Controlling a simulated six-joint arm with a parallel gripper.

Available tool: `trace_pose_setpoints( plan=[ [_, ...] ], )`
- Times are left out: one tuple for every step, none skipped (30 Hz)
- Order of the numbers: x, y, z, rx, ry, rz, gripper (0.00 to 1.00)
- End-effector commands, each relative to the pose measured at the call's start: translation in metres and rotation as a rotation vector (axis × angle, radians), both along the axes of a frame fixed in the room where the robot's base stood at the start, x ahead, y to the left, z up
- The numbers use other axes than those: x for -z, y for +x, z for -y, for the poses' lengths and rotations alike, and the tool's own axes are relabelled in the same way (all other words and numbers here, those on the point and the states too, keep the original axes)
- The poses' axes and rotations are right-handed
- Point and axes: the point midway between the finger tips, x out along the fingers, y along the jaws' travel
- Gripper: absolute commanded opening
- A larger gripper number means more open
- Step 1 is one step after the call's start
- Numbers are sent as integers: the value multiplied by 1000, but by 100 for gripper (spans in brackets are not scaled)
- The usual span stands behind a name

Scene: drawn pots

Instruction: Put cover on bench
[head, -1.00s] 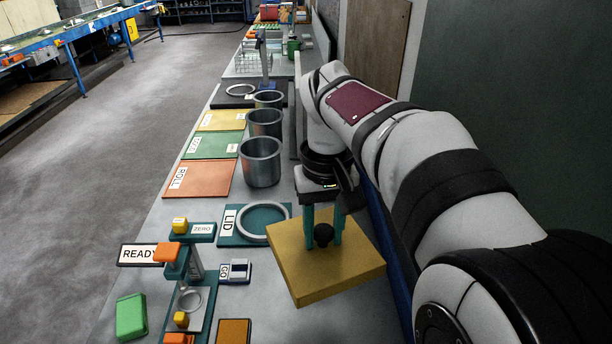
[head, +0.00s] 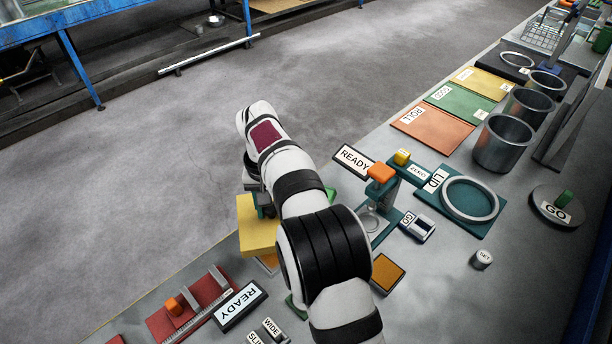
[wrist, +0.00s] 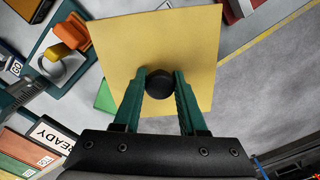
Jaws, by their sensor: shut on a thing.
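The cover is a yellow square board (head: 257,236) with a black knob (wrist: 159,82) in its middle. The wrist view shows the cover (wrist: 155,40) flat below my gripper (wrist: 160,84), with the green fingers shut on the knob. In the head view my arm partly hides the cover and the fingers. The cover hangs by the bench's far-left edge; its exact height above the grey bench (head: 450,285) cannot be told.
A red rail stand (head: 190,308) and a READY sign (head: 240,304) lie near the front left. Several grey pots (head: 503,143) stand at right.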

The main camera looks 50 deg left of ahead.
Motion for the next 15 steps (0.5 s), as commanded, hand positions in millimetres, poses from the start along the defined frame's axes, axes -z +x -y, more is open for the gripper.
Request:
trace_pose_setpoints(
  plan=[
    [5,-2,-1,3,0,0,0],
    [7,-3,-2,4,1,1,0],
    [8,-3,-2,5,2,1,0],
    [8,-3,-2,5,2,1,0],
    [8,-3,-2,5,2,1,0],
    [8,-3,-2,6,2,1,0],
    [8,-3,-2,6,2,1,0],
    [8,-3,-2,6,2,1,0],
    [7,-3,-2,6,2,1,0],
    [7,-3,-2,6,2,1,0],
    [7,-3,-1,7,2,1,0],
    [8,-4,0,8,1,1,0],
    [10,-4,0,8,1,1,0],
    [13,-4,0,8,1,1,0],
    [17,-4,-1,8,1,1,0]
  ],
)
